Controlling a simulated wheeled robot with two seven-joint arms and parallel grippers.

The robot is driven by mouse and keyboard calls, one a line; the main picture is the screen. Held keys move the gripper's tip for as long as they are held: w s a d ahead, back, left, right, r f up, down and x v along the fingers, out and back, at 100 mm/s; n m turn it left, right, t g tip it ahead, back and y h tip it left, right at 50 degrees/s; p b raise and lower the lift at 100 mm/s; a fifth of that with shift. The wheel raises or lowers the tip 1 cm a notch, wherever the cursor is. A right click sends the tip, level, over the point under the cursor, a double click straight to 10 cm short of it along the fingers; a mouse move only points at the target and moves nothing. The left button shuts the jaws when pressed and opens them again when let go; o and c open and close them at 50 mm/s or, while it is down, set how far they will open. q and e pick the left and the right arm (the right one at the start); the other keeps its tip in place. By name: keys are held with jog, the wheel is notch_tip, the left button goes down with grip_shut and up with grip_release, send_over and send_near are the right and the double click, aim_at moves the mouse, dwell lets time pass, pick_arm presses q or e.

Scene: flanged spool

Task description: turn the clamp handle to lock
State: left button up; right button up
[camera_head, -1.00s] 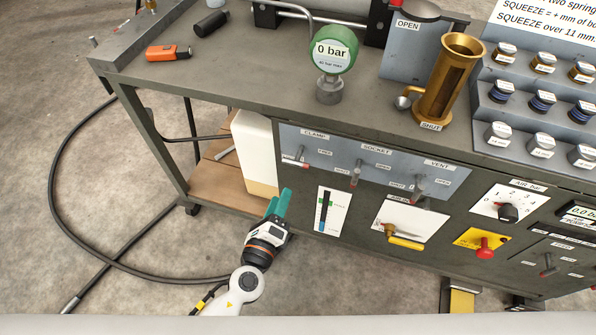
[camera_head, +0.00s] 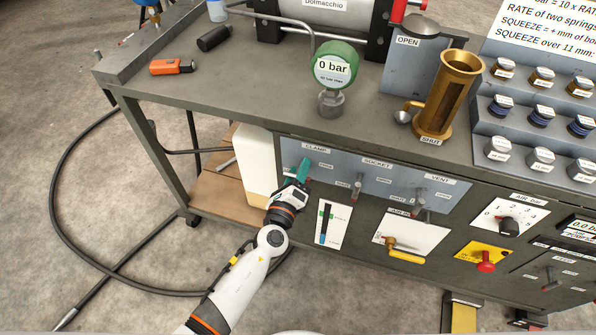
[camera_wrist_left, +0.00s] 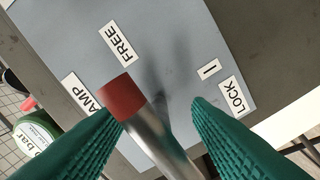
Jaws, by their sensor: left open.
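The clamp handle (camera_wrist_left: 150,133) is a metal rod with a red end cap, on the grey panel (camera_wrist_left: 175,45). In the left wrist view its red end points up and left, towards the FREE label (camera_wrist_left: 118,44). The LOCK label (camera_wrist_left: 234,97) is to the right, past the right finger. My left gripper (camera_head: 303,168) is at the panel under the CLAMP label (camera_head: 316,148) and hides most of the handle in the head view. Its green fingers (camera_wrist_left: 153,112) are open, one on each side of the rod. I cannot tell whether they touch it. My right gripper is out of view.
SOCKET (camera_head: 358,188) and VENT (camera_head: 418,202) levers stand to the right on the same panel. Below are a slider gauge (camera_head: 325,224) and a yellow-handled valve (camera_head: 405,254). A white container (camera_head: 252,165) stands on the shelf to the left.

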pick_arm(q)
jog(key=shift+c, duration=0.4)
grip_shut()
jog(key=m, duration=0.4)
jog(key=shift+m+p, duration=0.3)
jog(key=shift+p, duration=0.05)
jog(key=m+p, duration=0.1)
jog(key=m, duration=0.3)
jog(key=shift+m, duration=0.3)
jog(key=m+p, duration=0.1)
jog(key=m, duration=0.4)
jog(key=shift+p, duration=0.3)
jog(key=c, duration=0.8)
grip_release()
jog(key=shift+m+p, duration=0.5)
jog(key=shift+m, duration=1.4)
jog(key=shift+c, duration=0.2)
jog(key=shift+o, duration=0.2)
